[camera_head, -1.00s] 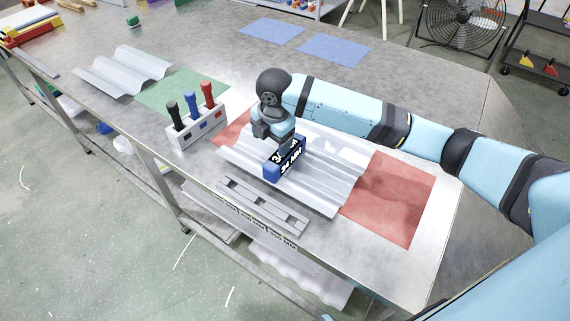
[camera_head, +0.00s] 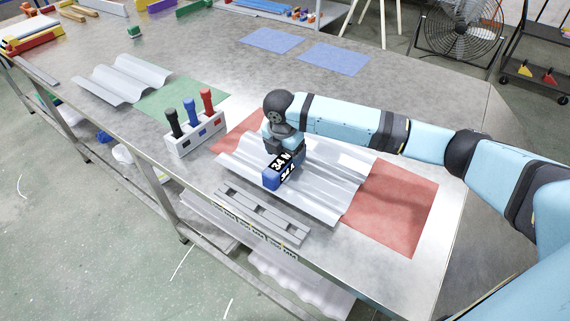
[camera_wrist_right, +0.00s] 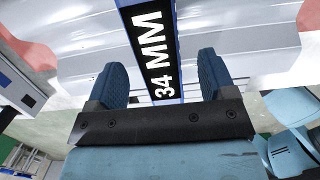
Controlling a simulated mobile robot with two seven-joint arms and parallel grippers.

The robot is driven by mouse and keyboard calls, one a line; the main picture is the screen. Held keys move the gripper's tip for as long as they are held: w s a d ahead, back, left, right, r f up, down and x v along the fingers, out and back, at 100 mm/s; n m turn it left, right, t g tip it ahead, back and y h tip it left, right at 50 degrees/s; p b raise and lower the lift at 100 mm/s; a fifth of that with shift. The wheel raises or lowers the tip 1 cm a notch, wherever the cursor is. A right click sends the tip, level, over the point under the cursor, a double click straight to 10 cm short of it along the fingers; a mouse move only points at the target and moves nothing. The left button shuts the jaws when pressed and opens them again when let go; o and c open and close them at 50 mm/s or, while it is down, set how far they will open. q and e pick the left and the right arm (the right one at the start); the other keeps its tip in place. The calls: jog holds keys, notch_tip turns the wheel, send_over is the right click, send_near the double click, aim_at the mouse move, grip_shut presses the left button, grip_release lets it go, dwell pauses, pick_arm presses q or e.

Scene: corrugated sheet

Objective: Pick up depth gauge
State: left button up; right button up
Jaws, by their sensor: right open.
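The depth gauge is a blue block (camera_head: 271,179) with a black and white label. It stands on the near part of the corrugated sheet (camera_head: 338,190). My right gripper (camera_head: 285,154) is right above and behind it, hiding part of it. In the right wrist view the gauge (camera_wrist_right: 155,55) reads "34 MM" and lies between the two blue fingers (camera_wrist_right: 163,78). The fingers are open, with a gap on each side of the gauge. My left gripper is not in view.
A white holder (camera_head: 196,138) with black, blue and red handled tools stands left of the sheet. A slotted grey bar (camera_head: 262,214) lies in front, by the table edge. Red mats (camera_head: 395,205) show beside the sheet. Another corrugated sheet (camera_head: 120,78) lies at the far left.

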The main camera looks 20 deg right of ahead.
aim_at(285, 157)
jog(key=f, duration=0.4)
jog(key=shift+w+d+f, duration=0.2)
jog(key=shift+f, duration=0.1)
jog(key=c, duration=1.3)
jog(key=shift+r, duration=0.15)
